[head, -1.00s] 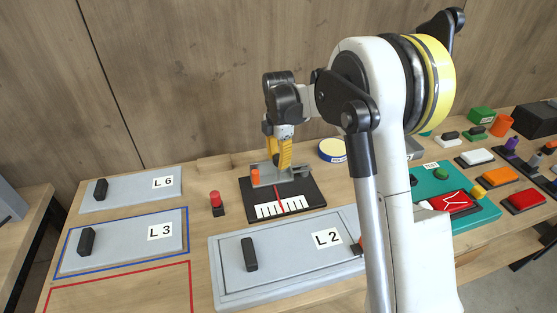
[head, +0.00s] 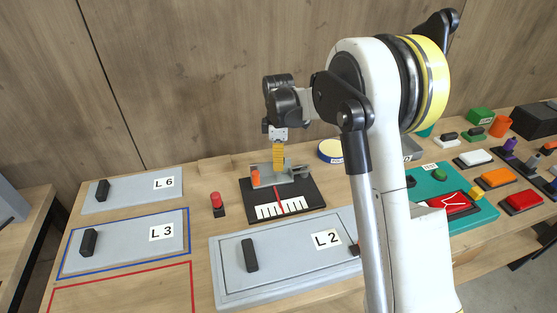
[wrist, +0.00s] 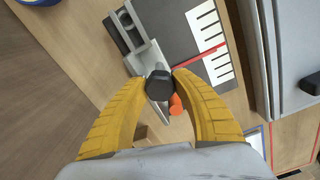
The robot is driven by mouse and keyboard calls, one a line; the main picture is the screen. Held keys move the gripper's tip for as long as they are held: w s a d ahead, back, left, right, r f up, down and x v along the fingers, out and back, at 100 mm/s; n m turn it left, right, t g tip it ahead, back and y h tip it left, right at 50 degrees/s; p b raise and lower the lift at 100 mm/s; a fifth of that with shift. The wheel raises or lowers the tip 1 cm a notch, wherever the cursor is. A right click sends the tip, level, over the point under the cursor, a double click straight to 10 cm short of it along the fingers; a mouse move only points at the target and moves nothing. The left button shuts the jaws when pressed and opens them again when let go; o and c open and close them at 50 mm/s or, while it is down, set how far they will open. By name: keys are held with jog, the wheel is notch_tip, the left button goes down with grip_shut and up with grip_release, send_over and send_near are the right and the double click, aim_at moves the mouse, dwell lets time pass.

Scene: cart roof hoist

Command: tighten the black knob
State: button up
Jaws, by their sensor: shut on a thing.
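The black knob (wrist: 159,84) sits on a grey bracket (wrist: 150,58) and shows between my fingertips in the wrist view. My gripper (wrist: 160,80) is shut on the knob, one yellow finger on each side. In the head view my gripper (head: 279,165) points down at the grey bracket, and the knob is hidden behind the fingers. An orange peg (wrist: 176,104) is beside the knob. A black base plate (head: 312,197) carries a white scale (head: 281,207) and a red pointer line (head: 279,200).
A red button post (head: 216,200) stands left of the base plate. The grey L2 panel (head: 290,262) lies in front, the L3 panel (head: 130,243) to the left. A round blue-and-white disc (head: 331,151) is behind. A teal board (head: 437,185) is to the right.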

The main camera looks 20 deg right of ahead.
jog(key=m, duration=0.7)
jog(key=shift+p, duration=0.4)
jog(key=m, duration=0.8)
jog(key=shift+m+p, duration=0.3)
jog(key=m, duration=0.3)
jog(key=shift+m, duration=0.3)
jog(key=m, duration=0.4)
grip_shut()
jog(key=m, duration=0.4)
jog(key=shift+m, duration=2.1)
